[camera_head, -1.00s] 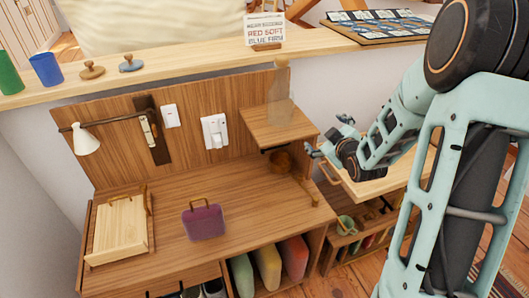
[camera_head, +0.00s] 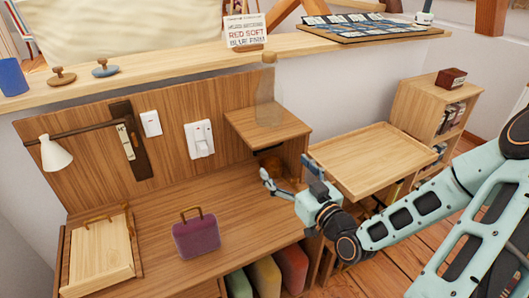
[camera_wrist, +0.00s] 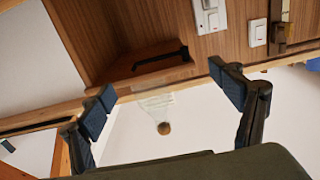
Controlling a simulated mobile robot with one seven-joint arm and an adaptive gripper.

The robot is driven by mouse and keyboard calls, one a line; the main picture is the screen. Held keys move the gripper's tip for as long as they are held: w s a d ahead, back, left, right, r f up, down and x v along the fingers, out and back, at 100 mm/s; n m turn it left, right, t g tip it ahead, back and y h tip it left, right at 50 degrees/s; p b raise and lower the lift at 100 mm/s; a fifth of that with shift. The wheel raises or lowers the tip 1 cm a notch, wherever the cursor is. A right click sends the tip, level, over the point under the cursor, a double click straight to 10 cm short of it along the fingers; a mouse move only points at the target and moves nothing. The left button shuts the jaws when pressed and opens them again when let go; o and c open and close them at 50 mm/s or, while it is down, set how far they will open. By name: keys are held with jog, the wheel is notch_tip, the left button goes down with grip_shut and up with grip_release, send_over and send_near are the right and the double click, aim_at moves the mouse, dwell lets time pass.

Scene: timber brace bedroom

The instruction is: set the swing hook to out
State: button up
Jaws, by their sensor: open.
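A short dark bar (camera_wrist: 160,59) is on the underside of the small wooden shelf (camera_wrist: 120,76) in the wrist view. It looks like the swing hook, but I cannot be sure or read its setting. In the head view the shelf (camera_head: 262,128) juts from the right end of the wood back panel, and the space under it is partly hidden by my gripper. My gripper (camera_head: 290,176) is open and empty, just in front of and below the shelf. In the wrist view the spread fingers (camera_wrist: 165,97) frame the area below the bar, touching nothing that I can see.
A clear bottle (camera_head: 268,92) stands on the shelf. A purple case (camera_head: 197,236) and a wooden box (camera_head: 98,255) sit on the desk. Wall switches (camera_head: 199,139) and a lamp (camera_head: 55,153) are on the panel. A wooden tray (camera_head: 370,160) lies to the right.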

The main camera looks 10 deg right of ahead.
aim_at(267, 149)
jog(key=b+x, duration=0.2)
jog(key=x, duration=0.8)
jog(key=shift+w+f, duration=0.1)
jog(key=shift+a, duration=0.1)
jog(key=c, duration=1.4)
jog(key=shift+c, duration=0.2)
